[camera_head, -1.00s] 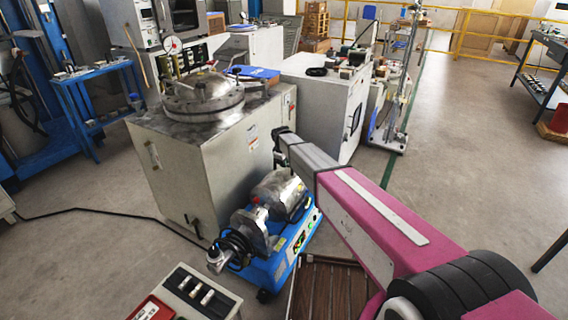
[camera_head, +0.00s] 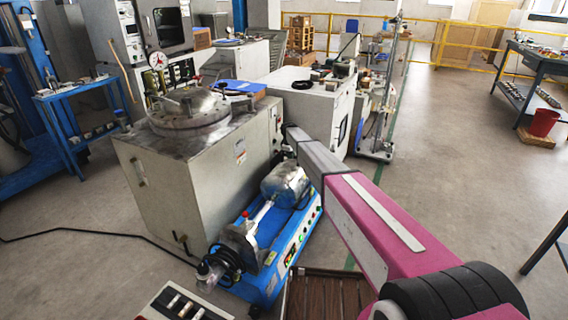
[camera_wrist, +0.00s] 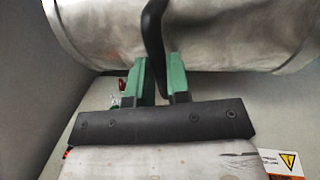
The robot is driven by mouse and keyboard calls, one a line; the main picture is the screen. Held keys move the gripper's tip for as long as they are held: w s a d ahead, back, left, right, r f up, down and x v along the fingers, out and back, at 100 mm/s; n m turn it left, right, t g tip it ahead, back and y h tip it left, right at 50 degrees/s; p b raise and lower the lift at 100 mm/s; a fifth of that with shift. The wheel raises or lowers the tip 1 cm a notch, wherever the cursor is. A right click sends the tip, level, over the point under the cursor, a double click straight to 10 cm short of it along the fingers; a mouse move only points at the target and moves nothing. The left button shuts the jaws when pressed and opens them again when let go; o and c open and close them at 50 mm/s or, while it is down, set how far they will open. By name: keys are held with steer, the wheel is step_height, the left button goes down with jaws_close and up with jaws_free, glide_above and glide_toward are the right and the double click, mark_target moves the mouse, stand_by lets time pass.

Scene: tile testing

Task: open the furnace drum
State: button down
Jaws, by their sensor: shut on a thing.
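The furnace drum (camera_head: 286,184) is a shiny metal cylinder on a small blue machine (camera_head: 266,252) in the middle of the head view. In the wrist view, the drum (camera_wrist: 235,32) fills the top, a dull metal cylinder with flared rims. A black curved handle (camera_wrist: 153,25) comes down from it. My gripper (camera_wrist: 158,66), with green fingers, is shut on this handle, one finger on each side. In the head view my forearm ends above the drum, and I cannot make out the gripper's fingers or the handle there.
A large grey box with a round metal lid (camera_head: 189,106) stands close left of the blue machine. A white cabinet (camera_head: 303,103) stands behind. A panel with switches (camera_head: 184,303) is at the front. Open floor (camera_head: 430,130) lies to the right.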

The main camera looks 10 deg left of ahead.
steer(key=w, duration=0.1)
steer(key=w+d, duration=0.1)
steer(key=w, duration=0.3)
steer(key=shift+d, duration=0.4)
steer(key=c, duration=1.1)
jaws_free()
step_height(320, 180, up, 11)
steer(key=s, duration=0.2)
steer(key=shift+a+f, duration=0.15)
steer(key=shift+a, duration=0.2)
